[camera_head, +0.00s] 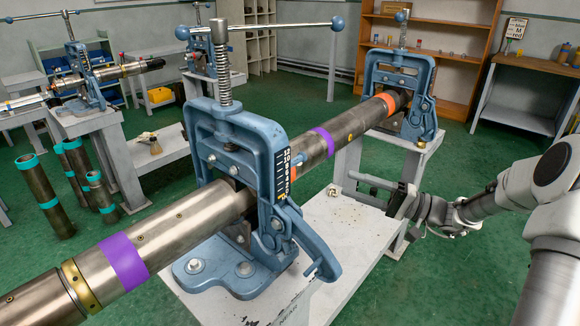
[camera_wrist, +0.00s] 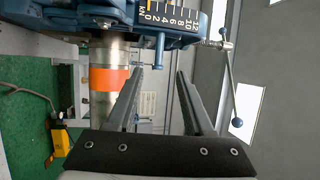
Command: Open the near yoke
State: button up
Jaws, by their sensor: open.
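The near vise's blue yoke (camera_head: 270,150) arches over the pipe (camera_head: 180,225) and sits down on its base, closed. A threaded spindle (camera_head: 222,75) with a ball-ended bar rises from its top. A blue hooked latch piece (camera_head: 315,245) hangs at its right side. In the wrist view my gripper (camera_wrist: 159,72) is open and empty, pointing toward the yoke's scale plate (camera_wrist: 175,16) and a small blue pin (camera_wrist: 159,50).
A far blue vise (camera_head: 400,90) holds the pipe's other end on a grey stand. An orange band (camera_wrist: 108,79) on the pipe is close left of my fingers. The near vise's bench top (camera_head: 345,225) is mostly bare. Dark pipes (camera_head: 45,195) stand at left.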

aim_at(291, 161)
jog(key=b+x, duration=0.1)
jog(key=x, duration=1.5)
jog(key=shift+f, duration=0.15)
grip_shut()
dwell(0.7)
